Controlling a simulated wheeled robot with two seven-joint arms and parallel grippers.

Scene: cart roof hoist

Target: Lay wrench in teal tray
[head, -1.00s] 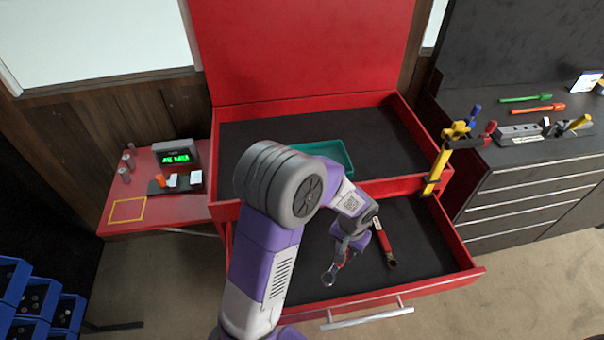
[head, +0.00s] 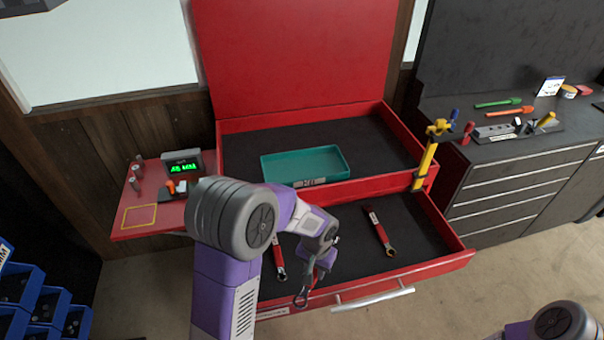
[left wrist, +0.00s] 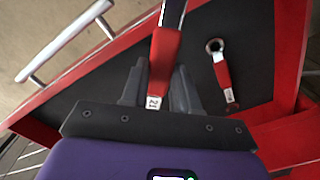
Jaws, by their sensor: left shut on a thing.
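My left gripper (head: 322,270) is shut on a red-handled wrench, low over the front of the open drawer. Its ring end (head: 301,298) points toward the drawer's front edge. In the left wrist view the held wrench's red handle (left wrist: 165,58) runs between the fingers (left wrist: 158,92), with a small white label near the palm. The teal tray (head: 325,151) sits in the top compartment of the red tool chest, behind the gripper, and looks empty. My right gripper is out of view; only part of that arm shows at bottom right.
Two other red-handled wrenches lie in the dark drawer, one at left (head: 279,262) and one at right (head: 378,232). A yellow clamp-like post (head: 426,165) stands at the chest's right edge. A side shelf (head: 150,226) holds a green-lit display (head: 183,168).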

